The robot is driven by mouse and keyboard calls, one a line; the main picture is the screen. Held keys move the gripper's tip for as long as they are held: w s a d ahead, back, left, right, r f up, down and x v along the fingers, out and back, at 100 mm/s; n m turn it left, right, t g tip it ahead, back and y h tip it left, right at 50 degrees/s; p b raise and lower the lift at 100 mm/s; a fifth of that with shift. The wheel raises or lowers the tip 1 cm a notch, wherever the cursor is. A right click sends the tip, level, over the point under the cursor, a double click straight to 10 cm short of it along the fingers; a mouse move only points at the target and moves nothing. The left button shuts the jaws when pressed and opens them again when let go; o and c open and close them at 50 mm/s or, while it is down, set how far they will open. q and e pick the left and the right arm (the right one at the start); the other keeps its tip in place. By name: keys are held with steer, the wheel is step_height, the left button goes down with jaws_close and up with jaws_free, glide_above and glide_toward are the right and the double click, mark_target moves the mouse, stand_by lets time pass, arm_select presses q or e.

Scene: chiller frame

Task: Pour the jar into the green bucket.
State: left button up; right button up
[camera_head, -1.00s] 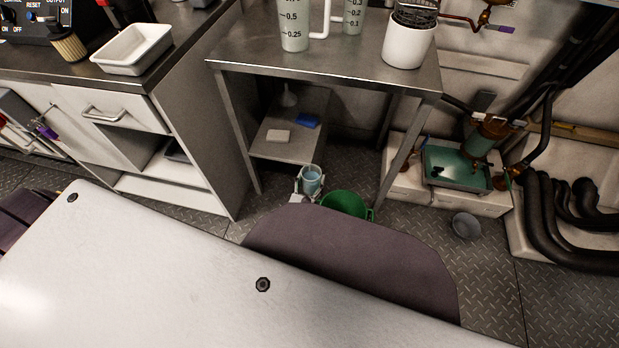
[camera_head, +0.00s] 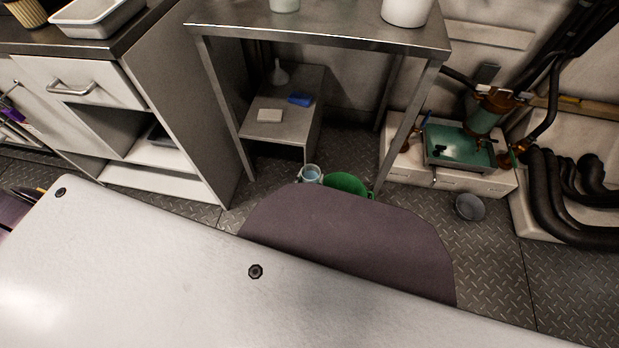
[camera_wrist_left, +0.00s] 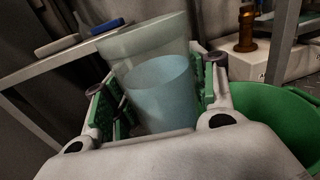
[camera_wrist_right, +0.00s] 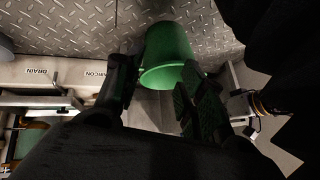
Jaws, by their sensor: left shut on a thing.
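The jar (camera_head: 311,172) is a translucent vessel with pale blue contents. In the left wrist view the jar (camera_wrist_left: 158,92) fills the middle, between the green-padded fingers of my left gripper (camera_wrist_left: 157,74), which is shut on it. The green bucket (camera_head: 346,183) stands on the floor just right of the jar, partly hidden by the dark panel in front. In the left wrist view the bucket (camera_wrist_left: 270,112) is right of the jar and lower. In the right wrist view the bucket (camera_wrist_right: 165,48) lies beyond my right gripper (camera_wrist_right: 158,82), which is open and empty. The head view hides my right gripper.
A metal table (camera_head: 320,38) stands behind, with a low shelf (camera_head: 285,122) under it holding a white block and a blue block. A grey bowl (camera_head: 469,207) sits on the floor at right, near a pump unit (camera_head: 462,145). Black hoses lie at far right.

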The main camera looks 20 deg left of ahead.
mark_target(313, 186)
arm_select(q)
step_height(313, 186, down, 4)
steer(key=b, duration=0.2)
steer(key=shift+w+d+f+b, duration=0.1)
steer(key=shift+w+d+b, duration=0.05)
steer(key=shift+b, duration=0.15)
steer(key=shift+f+b, duration=0.55)
steer(key=shift+f, duration=0.35)
arm_select(e)
steer(key=shift+w+a+r+t+y, duration=0.1)
steer(key=shift+a+r+t+y, duration=0.1)
steer(key=shift+a+r, duration=0.4)
steer(key=shift+w+a+r+t+y, duration=0.1)
steer(key=shift+a+r+y, duration=0.15)
steer(key=shift+r, duration=0.5)
arm_select(q)
steer(key=shift+w+d+r+m, duration=0.1)
steer(key=shift+d+r+m, duration=0.1)
steer(key=shift+m, duration=0.2)
arm_select(e)
steer(key=shift+s, duration=0.15)
